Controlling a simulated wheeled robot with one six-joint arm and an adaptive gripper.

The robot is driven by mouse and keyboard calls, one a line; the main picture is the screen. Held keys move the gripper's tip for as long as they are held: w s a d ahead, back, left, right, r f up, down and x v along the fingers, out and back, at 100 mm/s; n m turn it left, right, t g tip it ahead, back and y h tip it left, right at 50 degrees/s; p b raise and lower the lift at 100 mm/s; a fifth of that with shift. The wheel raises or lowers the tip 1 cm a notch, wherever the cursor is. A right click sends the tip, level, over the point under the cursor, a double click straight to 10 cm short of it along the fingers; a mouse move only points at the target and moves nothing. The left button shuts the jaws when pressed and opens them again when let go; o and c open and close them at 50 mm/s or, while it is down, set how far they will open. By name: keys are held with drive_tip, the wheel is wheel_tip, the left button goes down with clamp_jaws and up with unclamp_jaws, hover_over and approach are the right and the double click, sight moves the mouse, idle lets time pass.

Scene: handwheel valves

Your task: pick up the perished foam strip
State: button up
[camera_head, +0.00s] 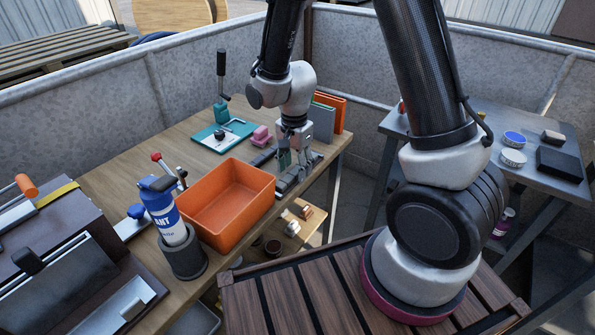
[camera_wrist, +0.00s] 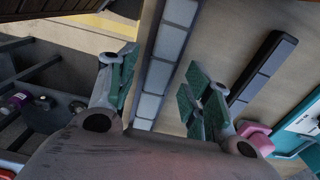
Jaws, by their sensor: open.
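My gripper (camera_head: 292,161) is open and points down over the right end of the wooden bench; it also shows in the wrist view (camera_wrist: 158,92). A long strip with pale grey segments in a dark edging (camera_wrist: 173,42) runs between its green-padded fingers, with space on both sides. No grip on it shows. A second, darker segmented strip (camera_wrist: 262,72) lies on the bench to the right in the wrist view; it also shows in the head view (camera_head: 263,156). The pictures do not make clear which strip is the perished foam. The near end of the pale strip is hidden by my gripper.
An orange bin (camera_head: 226,205) stands close to the left of my gripper. The bench edge is close to the right. A blue spray can (camera_head: 164,212) stands at front left.

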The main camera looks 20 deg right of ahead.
drive_tip(key=shift+f, duration=0.45)
drive_tip(key=c, duration=0.9)
drive_tip(key=shift+c, duration=0.2)
drive_tip(key=shift+r, duration=0.1)
